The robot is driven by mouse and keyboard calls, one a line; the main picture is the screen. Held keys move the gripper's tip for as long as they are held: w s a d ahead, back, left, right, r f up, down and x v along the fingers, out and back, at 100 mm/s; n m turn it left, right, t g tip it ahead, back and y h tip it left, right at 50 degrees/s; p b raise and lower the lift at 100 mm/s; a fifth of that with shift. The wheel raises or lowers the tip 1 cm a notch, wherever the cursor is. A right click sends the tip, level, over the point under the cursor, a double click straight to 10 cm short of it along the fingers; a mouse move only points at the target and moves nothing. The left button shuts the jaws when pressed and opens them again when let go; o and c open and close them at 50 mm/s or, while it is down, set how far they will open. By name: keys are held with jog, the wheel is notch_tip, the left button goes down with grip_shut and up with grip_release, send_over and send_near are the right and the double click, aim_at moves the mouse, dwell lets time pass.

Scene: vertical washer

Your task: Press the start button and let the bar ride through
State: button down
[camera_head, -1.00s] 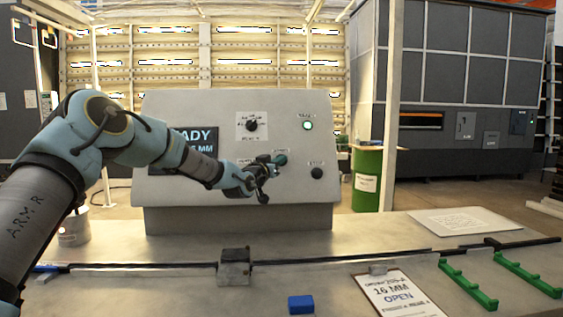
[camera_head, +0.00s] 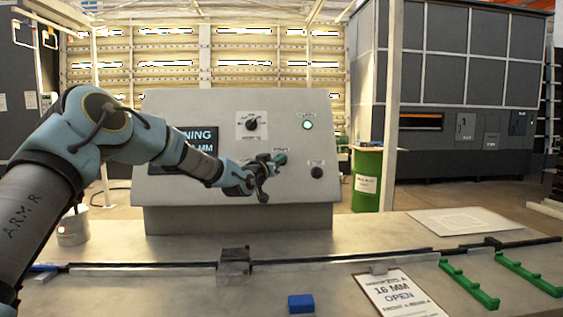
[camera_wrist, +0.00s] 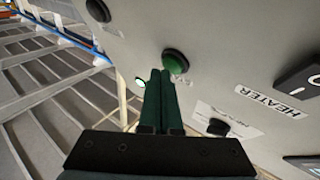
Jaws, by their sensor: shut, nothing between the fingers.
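The green start button (camera_head: 281,159) sits on the sloped grey control panel (camera_head: 290,210). My gripper (camera_head: 266,168) is shut and empty right beside it. In the wrist view the closed fingertips (camera_wrist: 161,76) lie just below the round green button (camera_wrist: 176,61); I cannot tell whether they touch it. The panel's screen (camera_head: 202,140) is partly hidden by my arm and reads "...NING" above "MM". A long thin dark bar (camera_head: 340,258) lies along the table through a small boxy block (camera_head: 235,262), which looks partly see-through.
A lit green lamp (camera_head: 308,125), a rotary dial (camera_head: 252,124) and a black knob (camera_head: 317,172) are on the panel. A clipboard (camera_head: 400,294) reading "16 MM OPEN", a blue block (camera_head: 300,304) and green racks (camera_head: 468,284) are on the table. A green drum (camera_head: 367,180) stands behind.

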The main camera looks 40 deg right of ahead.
jog(key=shift+s+a+r, duration=0.2)
jog(key=shift+s+a, duration=0.1)
jog(key=shift+s, duration=0.05)
